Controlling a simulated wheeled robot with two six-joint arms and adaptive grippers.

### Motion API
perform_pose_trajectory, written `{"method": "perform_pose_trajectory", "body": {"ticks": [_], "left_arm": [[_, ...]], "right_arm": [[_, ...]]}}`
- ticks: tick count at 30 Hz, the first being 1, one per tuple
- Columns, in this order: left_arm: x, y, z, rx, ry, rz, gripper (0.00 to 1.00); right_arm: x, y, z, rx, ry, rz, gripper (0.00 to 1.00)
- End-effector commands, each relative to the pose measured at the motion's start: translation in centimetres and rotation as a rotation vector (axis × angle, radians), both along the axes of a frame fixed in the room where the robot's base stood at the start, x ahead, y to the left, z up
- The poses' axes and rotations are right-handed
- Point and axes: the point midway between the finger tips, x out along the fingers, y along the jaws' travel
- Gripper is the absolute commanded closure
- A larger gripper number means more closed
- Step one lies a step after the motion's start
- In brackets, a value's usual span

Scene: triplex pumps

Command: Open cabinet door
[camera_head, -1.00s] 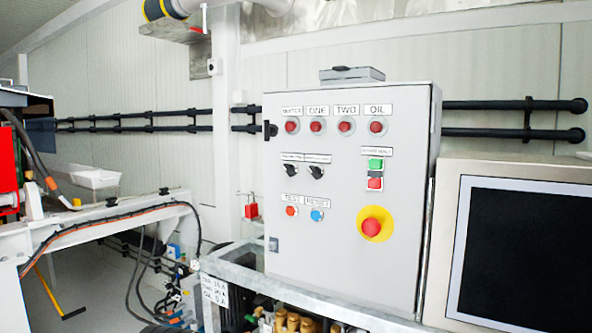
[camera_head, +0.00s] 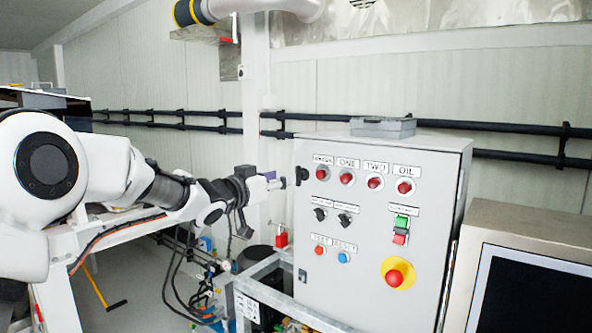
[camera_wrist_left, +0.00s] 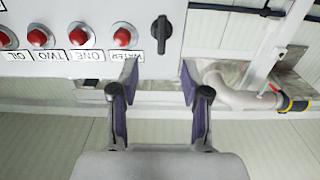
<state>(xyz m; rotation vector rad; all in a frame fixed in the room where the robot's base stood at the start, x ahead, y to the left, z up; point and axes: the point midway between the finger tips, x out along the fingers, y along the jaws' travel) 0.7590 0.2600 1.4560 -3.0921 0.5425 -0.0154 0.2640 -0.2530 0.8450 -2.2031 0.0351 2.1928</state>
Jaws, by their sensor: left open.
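The grey cabinet (camera_head: 370,235) has a closed front door with a black latch handle (camera_head: 301,176) near its upper left edge. My left gripper (camera_head: 280,182) comes in from the left and its tips are just left of this handle. In the left wrist view, which shows the panel upside down, the black handle (camera_wrist_left: 162,33) lies ahead of the open fingers of my left gripper (camera_wrist_left: 160,80), roughly in line with the gap between them. The fingers are empty, and a small gap shows between them and the handle. My right gripper is not in view.
Red buttons (camera_head: 346,178), switches and a yellow-ringed stop button (camera_head: 394,278) cover the door. A grey box (camera_head: 383,127) lies on top of the cabinet. A monitor (camera_head: 535,290) stands at the right. Black pipes (camera_head: 520,157) run along the wall behind. A metal frame (camera_head: 262,270) stands below.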

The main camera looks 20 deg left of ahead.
Motion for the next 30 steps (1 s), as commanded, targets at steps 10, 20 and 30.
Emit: {"method": "perform_pose_trajectory", "body": {"ticks": [10,20,30], "left_arm": [[5.9,-2.1,0.1,0.001,0.004,0.001,0.53],[6.6,-2.4,-0.4,-0.001,0.004,0.0,0.57],[6.6,-2.4,-0.4,-0.001,0.004,0.001,1.0]], "right_arm": [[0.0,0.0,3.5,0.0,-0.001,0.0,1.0],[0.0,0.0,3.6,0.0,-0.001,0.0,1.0],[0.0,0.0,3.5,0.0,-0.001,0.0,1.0]]}}
